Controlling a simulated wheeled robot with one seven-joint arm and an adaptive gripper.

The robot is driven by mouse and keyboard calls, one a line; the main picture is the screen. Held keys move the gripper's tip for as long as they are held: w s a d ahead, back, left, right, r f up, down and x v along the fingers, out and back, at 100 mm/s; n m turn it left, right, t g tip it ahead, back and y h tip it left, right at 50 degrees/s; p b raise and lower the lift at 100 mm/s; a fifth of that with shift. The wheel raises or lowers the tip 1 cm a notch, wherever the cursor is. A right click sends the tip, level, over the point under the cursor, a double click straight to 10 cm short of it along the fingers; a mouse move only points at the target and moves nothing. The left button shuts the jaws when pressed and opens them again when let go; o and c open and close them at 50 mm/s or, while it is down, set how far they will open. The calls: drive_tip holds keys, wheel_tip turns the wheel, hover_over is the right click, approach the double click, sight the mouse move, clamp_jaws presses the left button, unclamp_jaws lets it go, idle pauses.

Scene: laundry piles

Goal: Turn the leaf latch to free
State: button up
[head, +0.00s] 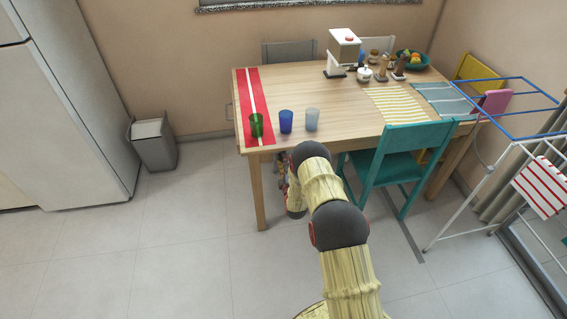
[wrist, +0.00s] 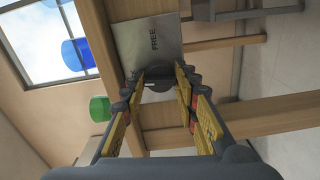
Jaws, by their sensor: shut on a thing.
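The leaf latch shows in the wrist view as a grey metal plate (wrist: 143,42) marked FREE, with a dark round knob (wrist: 157,84) at its near end. My gripper (wrist: 158,77) is shut on the knob, with a fingertip on each side of it. The fingers hide part of the knob, so its exact turn relative to the FREE mark cannot be told. In the head view my gripper (head: 281,170) is low at the front edge of the wooden table (head: 335,95), partly hidden by my arm. The latch does not show there.
A green cup (head: 257,126), a blue cup (head: 286,121) and a pale cup (head: 312,119) stand near the table's front edge. A teal chair (head: 385,168) is close on the right. A drying rack (head: 480,190) stands farther right.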

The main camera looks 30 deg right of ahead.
drive_tip(key=m+b, duration=0.7)
drive_tip(key=m, duration=0.9)
drive_tip(key=shift+m, duration=0.4)
idle(0.3)
drive_tip(key=o, duration=1.1)
drive_tip(key=shift+o, duration=0.3)
drive_tip(key=v, duration=1.2)
